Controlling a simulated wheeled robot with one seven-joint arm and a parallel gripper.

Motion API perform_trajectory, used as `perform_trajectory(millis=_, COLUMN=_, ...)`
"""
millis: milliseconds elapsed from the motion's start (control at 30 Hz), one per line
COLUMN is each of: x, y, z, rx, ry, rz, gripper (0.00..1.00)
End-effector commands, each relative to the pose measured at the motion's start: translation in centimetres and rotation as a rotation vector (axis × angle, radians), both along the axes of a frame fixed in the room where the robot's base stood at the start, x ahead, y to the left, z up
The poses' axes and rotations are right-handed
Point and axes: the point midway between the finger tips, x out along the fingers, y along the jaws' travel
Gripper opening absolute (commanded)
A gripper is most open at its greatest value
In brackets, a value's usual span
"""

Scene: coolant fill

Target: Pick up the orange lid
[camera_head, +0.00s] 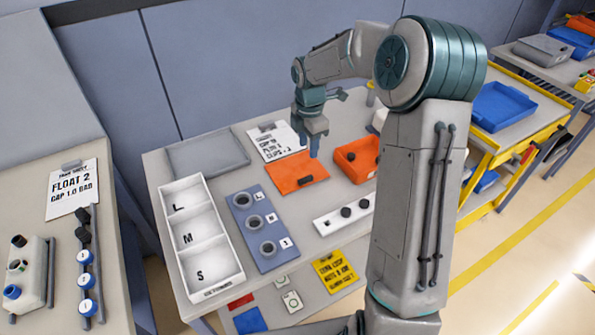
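The orange lid (290,171) is a flat orange plate with a small black handle, lying on the grey table. My gripper (309,147) points down above the lid's far right part, with its two fingers apart and nothing seen between them. It appears to be above the lid rather than touching it. An open orange box (352,165) with a dark item inside stands just right of the lid. My arm hides part of the table to the right of the box.
A white L/M/S tray (223,290) and a blue-grey plate with rings (284,259) stand left. A white strip with black knobs (330,223) lies in front of the lid. A printed sheet (267,142) and grey tray (207,153) lie behind.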

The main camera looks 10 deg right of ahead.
Motion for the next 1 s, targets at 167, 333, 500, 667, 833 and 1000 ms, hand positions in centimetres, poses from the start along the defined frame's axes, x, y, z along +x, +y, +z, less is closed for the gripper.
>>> perform_trajectory(millis=167, x=-0.2, y=0.0, z=-3.7, rx=0.0, ry=0.006, rz=-0.001, gripper=0.4)
perform_trajectory(millis=333, x=-0.1, y=0.0, z=-5.8, rx=-0.001, ry=0.003, rz=-0.003, gripper=0.4)
perform_trajectory(millis=500, x=-0.3, y=0.0, z=-6.9, rx=0.0, ry=0.004, rz=-0.003, gripper=0.4)
perform_trajectory(millis=667, x=-0.6, y=-0.1, z=-9.2, rx=-0.001, ry=0.006, rz=-0.002, gripper=0.4)
perform_trajectory(millis=833, x=-0.6, y=-0.1, z=-11.2, rx=0.0, ry=0.003, rz=-0.003, gripper=0.4)
perform_trajectory(millis=1000, x=-0.5, y=-0.1, z=-11.5, rx=0.0, ry=0.001, rz=-0.003, gripper=0.4)
